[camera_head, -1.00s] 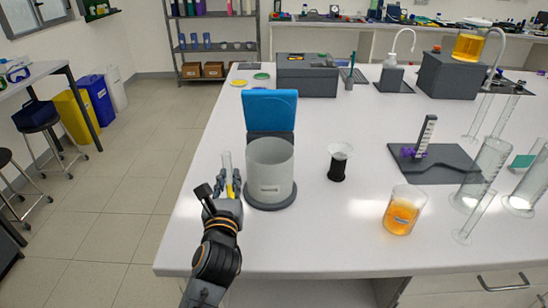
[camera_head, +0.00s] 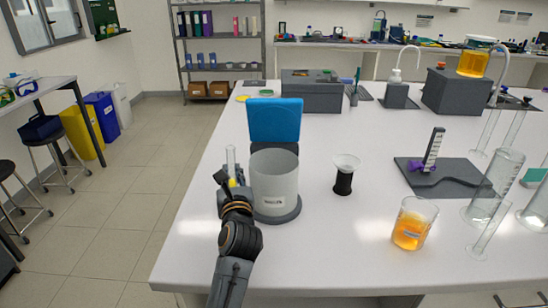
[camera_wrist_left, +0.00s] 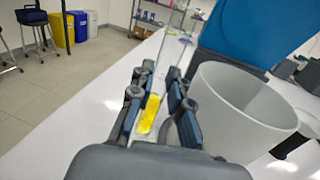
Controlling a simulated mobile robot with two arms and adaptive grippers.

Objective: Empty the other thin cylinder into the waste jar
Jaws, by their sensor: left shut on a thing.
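My left gripper (camera_head: 233,183) is shut on a thin glass cylinder (camera_head: 231,158) just left of the waste jar. In the left wrist view, the fingers (camera_wrist_left: 158,95) are on both sides of the cylinder, with yellow liquid (camera_wrist_left: 150,114) low in it. The cylinder looks close to upright in the head view, its top above the fingers. The waste jar (camera_head: 273,180) is a wide, pale, open jar with a label; it also shows in the left wrist view (camera_wrist_left: 238,108). I cannot see inside its bottom. My right gripper is not in view.
A blue upright panel (camera_head: 274,121) stands behind the jar. Glass cylinders (camera_head: 494,185) stand at the far right. The bench front is clear.

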